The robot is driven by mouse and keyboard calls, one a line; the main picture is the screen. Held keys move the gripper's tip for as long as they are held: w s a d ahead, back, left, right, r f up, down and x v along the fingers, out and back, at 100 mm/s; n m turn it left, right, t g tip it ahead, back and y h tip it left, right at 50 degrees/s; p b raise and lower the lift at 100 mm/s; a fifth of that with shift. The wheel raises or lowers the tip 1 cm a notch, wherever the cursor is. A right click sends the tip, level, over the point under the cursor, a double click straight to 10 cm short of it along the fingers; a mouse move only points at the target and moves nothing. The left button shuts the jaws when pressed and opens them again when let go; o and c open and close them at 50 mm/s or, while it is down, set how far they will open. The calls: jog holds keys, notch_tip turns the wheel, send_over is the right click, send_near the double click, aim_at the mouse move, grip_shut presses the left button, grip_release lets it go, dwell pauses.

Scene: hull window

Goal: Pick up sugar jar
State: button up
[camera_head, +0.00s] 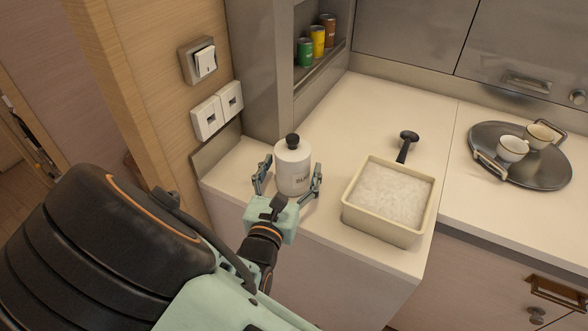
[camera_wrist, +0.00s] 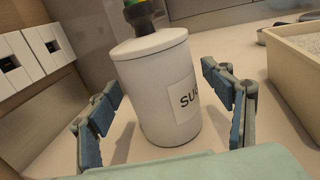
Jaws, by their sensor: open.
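The sugar jar (camera_head: 291,168) is a white cylinder with a lid, a dark knob and a label. It stands upright on the cream counter, near the wall with the switches. My gripper (camera_head: 288,187) is open, with one finger on each side of the jar. In the wrist view the jar (camera_wrist: 155,90) stands between the two blue-padded fingers of my gripper (camera_wrist: 166,118), with visible gaps on both sides. Part of its label, reading "SU", shows on the right of the jar.
A square cream bin (camera_head: 389,199) of white grains stands right of the jar, with a black-handled tool (camera_head: 406,145) behind it. A round tray (camera_head: 520,160) with two cups is farther right. Wall sockets (camera_head: 217,112) are at left. Coloured tins (camera_head: 317,40) stand on a shelf behind.

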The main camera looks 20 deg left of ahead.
jog(key=shift+w+a, duration=0.1)
jog(key=shift+w, duration=0.45)
jog(key=c, duration=1.5)
jog(key=shift+c, duration=0.4)
jog(key=shift+r, duration=0.1)
